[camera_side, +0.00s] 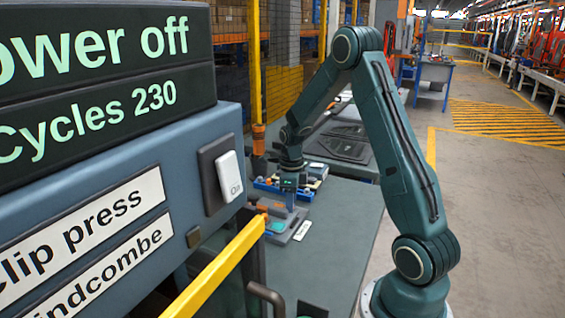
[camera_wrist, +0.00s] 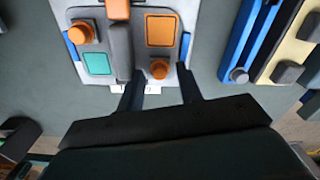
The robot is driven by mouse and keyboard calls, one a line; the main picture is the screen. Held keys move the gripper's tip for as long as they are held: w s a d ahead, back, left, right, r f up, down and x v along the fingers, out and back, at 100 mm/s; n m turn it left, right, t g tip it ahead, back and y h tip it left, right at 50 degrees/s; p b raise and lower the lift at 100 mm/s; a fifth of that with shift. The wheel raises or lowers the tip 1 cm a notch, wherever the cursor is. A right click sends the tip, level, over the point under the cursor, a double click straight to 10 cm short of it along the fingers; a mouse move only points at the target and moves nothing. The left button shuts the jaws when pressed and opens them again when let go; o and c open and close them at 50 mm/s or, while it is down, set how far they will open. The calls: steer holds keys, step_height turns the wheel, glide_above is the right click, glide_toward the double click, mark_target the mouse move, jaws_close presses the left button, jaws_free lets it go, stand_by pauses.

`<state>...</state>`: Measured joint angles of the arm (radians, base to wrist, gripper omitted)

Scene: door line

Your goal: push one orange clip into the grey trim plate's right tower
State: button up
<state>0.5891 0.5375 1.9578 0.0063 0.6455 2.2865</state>
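The light grey trim plate (camera_wrist: 142,75) lies on the bench in the wrist view, its far end cut off by the frame. It bears a teal square (camera_wrist: 97,64), an orange square (camera_wrist: 160,30), a dark grey upright bar (camera_wrist: 121,52) and an orange piece (camera_wrist: 117,9) at the top edge. A round orange piece (camera_wrist: 80,32) is at its left and another (camera_wrist: 159,69) at its right front. I cannot tell which are clips or towers. My gripper (camera_wrist: 160,72) is open, its fingers apart on either side of the right-front orange piece, with no visible contact.
Blue rails (camera_wrist: 246,40) with grey blocks stand right of the plate in the wrist view. In the side view, the clip press (camera_side: 100,200) fills the left, its sign reading power off. A yellow bar (camera_side: 215,268) crosses in front. The bench (camera_side: 335,240) is bare at the near right.

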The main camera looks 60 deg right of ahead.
steer(key=shift+r, duration=0.1)
step_height(320, 180, up, 14)
stand_by(0.7)
stand_by(0.6)
steer(key=s+a+r+n+t, duration=0.1)
steer(key=s+a+r+n, duration=0.25)
steer(key=a+n, duration=0.45)
steer(key=s+a+r+n+t, duration=0.25)
steer(key=a+r+n, duration=0.25)
steer(key=a+n, duration=0.3)
steer(key=s+a+n+t, duration=0.1)
steer(key=s+a+n, duration=0.3)
steer(key=n, duration=0.4)
steer(key=s+a+f+n+t, duration=0.1)
steer(key=s+a+n, duration=0.2)
steer(key=s+n, duration=0.4)
steer(key=shift+s+a+n, duration=0.15)
steer(key=shift+a+n, duration=0.2)
steer(key=shift+n, duration=0.65)
